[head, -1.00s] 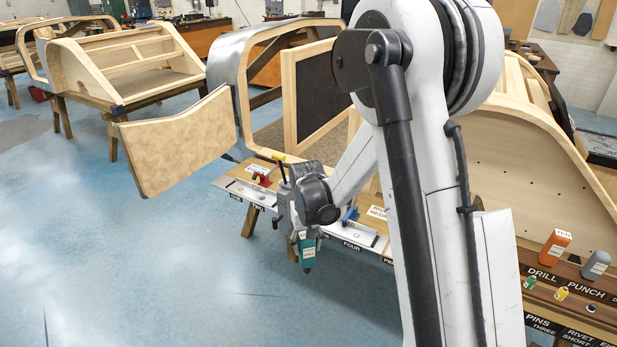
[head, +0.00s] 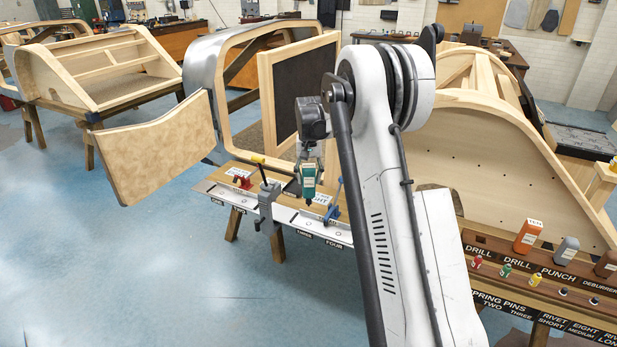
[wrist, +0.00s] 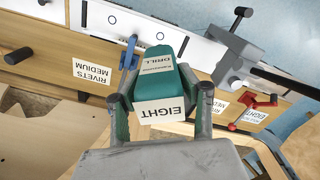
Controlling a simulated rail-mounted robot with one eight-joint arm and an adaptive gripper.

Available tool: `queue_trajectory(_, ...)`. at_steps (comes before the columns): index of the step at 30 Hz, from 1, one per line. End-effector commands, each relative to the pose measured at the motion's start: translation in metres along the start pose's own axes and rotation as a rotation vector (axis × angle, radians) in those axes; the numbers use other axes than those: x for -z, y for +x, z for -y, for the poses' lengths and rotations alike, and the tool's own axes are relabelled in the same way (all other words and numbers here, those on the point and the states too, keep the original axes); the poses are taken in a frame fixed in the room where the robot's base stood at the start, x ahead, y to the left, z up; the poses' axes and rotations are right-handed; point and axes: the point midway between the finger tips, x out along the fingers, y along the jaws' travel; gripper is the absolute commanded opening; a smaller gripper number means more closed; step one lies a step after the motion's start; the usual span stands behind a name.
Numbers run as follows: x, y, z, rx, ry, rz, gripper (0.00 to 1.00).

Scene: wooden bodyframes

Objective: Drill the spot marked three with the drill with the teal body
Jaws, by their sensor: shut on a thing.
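My gripper (wrist: 158,125) is shut on a drill with a teal body (wrist: 152,83), which also shows in the head view (head: 309,178). In the wrist view its labels read "EIGHT" and "DRILL". In the head view I hold it upright, bit end downward, over the right part of the bench with the metal strip (head: 222,190). Labels on the bench's front edge include "FOUR" (head: 334,244) and, left of it, one that seems to read "THREE" (head: 305,234). I cannot tell whether the bit touches anything. The marked spot itself is not clear.
A grey clamp (head: 267,207) stands on the bench edge left of the drill. A blue clamp (head: 333,205) stands just right of it, and a red one (head: 241,182) farther left. A wooden door frame (head: 299,95) rises behind. An orange drill (head: 527,236) sits in the rack at right.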

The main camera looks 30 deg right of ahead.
Motion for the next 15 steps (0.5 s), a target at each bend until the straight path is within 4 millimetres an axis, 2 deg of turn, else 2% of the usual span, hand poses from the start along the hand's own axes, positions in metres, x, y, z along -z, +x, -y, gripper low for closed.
queue_trajectory(15, 0.000, 0.044, 0.001, 0.000, -0.001, 0.000, 0.00)
